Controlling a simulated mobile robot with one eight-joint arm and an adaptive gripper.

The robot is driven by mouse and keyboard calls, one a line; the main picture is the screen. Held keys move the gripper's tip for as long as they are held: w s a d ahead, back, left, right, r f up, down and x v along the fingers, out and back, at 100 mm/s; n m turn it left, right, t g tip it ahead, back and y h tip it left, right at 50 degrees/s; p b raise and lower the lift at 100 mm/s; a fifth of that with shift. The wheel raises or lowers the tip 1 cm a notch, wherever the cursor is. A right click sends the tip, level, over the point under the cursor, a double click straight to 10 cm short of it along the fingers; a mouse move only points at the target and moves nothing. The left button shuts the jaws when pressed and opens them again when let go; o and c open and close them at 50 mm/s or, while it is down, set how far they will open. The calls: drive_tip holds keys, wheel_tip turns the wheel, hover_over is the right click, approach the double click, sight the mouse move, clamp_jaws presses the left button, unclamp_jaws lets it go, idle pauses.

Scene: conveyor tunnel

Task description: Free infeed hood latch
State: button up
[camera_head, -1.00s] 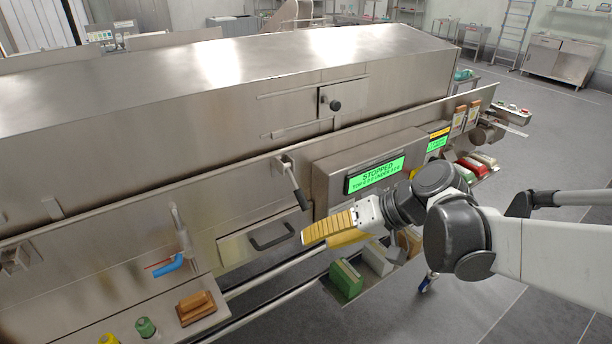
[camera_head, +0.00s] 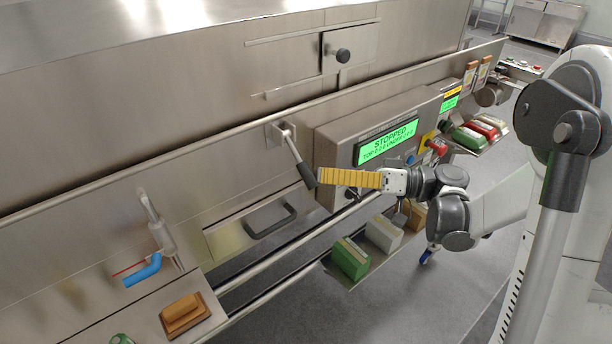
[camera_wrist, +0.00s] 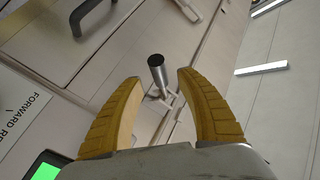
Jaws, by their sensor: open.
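A metal lever latch (camera_head: 290,146) with a dark grip is mounted on the hood's side, left of the display box, and slants down to the right. My gripper (camera_head: 321,177) has yellow ribbed fingers and lies just right of the grip's lower end. In the wrist view, the lever (camera_wrist: 157,72) points its round dark end toward the camera, between the spread fingers of my gripper (camera_wrist: 158,82). The fingers are open with visible gaps on both sides of the lever. Contact does not show. The steel hood (camera_head: 150,100) runs along the back.
The display box shows a green screen (camera_head: 387,143) reading STOPPED. A drawer handle (camera_head: 270,222) is below the lever. Green (camera_head: 350,258) and white boxes sit on a low shelf below my gripper. A red button (camera_head: 437,147) is at right.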

sight(306, 173)
drive_tip(key=shift+b+x, duration=0.4)
drive_tip(key=shift+x, duration=1.85)
clamp_jaws()
